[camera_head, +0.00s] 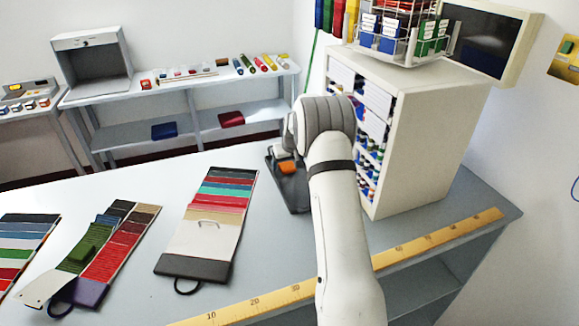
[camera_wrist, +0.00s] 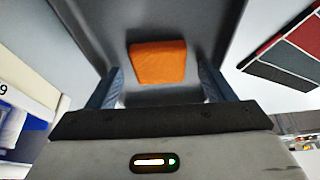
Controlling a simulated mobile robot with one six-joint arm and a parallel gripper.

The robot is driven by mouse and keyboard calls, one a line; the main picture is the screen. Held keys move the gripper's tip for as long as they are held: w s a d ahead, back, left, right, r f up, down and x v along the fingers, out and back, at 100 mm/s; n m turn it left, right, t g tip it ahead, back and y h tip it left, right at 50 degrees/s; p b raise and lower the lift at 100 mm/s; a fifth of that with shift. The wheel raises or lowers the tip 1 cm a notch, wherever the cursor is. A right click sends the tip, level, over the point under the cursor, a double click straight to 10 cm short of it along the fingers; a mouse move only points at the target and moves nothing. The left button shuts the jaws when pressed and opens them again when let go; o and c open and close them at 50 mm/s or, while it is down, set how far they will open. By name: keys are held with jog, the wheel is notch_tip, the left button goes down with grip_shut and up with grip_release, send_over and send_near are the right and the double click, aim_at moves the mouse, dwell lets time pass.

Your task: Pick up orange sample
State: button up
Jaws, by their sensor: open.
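The orange sample (camera_wrist: 158,62) is a small block with rounded corners. It lies on a dark grey tray (camera_wrist: 205,20), and no other sample shows on the tray in the wrist view. My gripper (camera_wrist: 160,85) is open, with one blue-grey finger to each side of the sample's near end and gaps between them. In the head view the orange sample (camera_head: 287,167) shows on the dark tray (camera_head: 297,195), just left of my arm. My arm hides part of the tray there, and the fingertips are hard to make out.
Swatch cards (camera_head: 212,215) lie on the counter left of the tray. A white cabinet (camera_head: 420,150) with small bottles stands close on the right. A yellow ruler (camera_head: 255,303) runs along the front edge. Bare counter lies between the cards and the tray.

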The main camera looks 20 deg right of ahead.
jog(key=shift+c, duration=0.4)
jog(key=c, duration=0.9)
jog(key=shift+r, duration=0.1)
jog(key=shift+c, duration=0.2)
